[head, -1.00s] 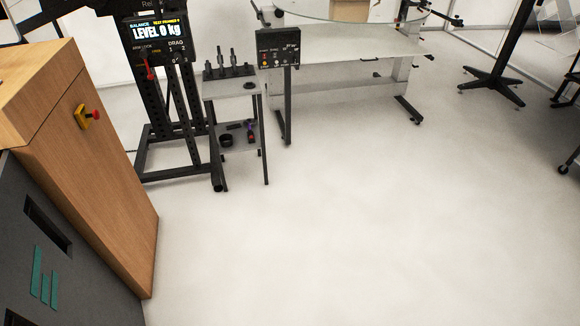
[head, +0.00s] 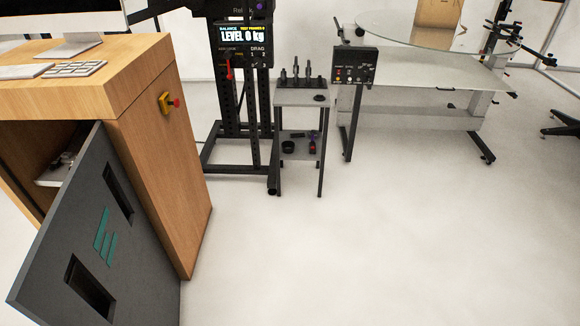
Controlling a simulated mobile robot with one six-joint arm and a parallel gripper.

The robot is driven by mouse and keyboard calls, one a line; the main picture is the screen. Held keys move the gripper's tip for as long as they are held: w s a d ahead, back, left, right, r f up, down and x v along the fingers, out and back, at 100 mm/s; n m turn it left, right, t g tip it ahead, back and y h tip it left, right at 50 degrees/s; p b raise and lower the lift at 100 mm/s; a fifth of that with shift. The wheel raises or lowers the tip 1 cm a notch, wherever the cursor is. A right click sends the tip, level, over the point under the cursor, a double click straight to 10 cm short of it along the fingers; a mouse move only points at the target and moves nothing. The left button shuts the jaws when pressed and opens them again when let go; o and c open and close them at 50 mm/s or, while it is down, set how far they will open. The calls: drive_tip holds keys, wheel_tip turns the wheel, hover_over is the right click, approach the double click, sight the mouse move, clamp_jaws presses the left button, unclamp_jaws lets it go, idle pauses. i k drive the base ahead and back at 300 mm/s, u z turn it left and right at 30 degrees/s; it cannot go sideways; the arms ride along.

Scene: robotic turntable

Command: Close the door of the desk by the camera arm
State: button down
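The wooden desk (head: 162,170) stands at the left in the head view. Its dark grey door (head: 75,215) hangs open and sticks out toward me from the desk's front. The door has two dark rectangular cutouts and a green logo. Through the gap above the door, part of the desk's inside shows, with a metal item (head: 62,163) on a shelf. The camera arm is not clearly identifiable; a dark jointed arm (head: 520,50) shows beside the glass turntable (head: 420,30) at the upper right. My gripper is not in view.
A keyboard (head: 75,69) lies on the desk top. A yellow-and-red emergency stop (head: 170,103) is on the desk's side. A black balance stand (head: 240,110) and a small tool table (head: 302,98) stand behind. The floor (head: 370,250) at centre and right is clear.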

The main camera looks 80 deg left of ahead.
sight(96, 259)
drive_tip(key=z, duration=4.75)
drive_tip(key=i, duration=0.1)
drive_tip(key=z, duration=3.25)
drive_tip(key=i, duration=1)
drive_tip(key=u, duration=0.1)
drive_tip(key=k, duration=1)
drive_tip(key=u, duration=0.1)
drive_tip(key=i, duration=0.55)
drive_tip(key=u, duration=0.25)
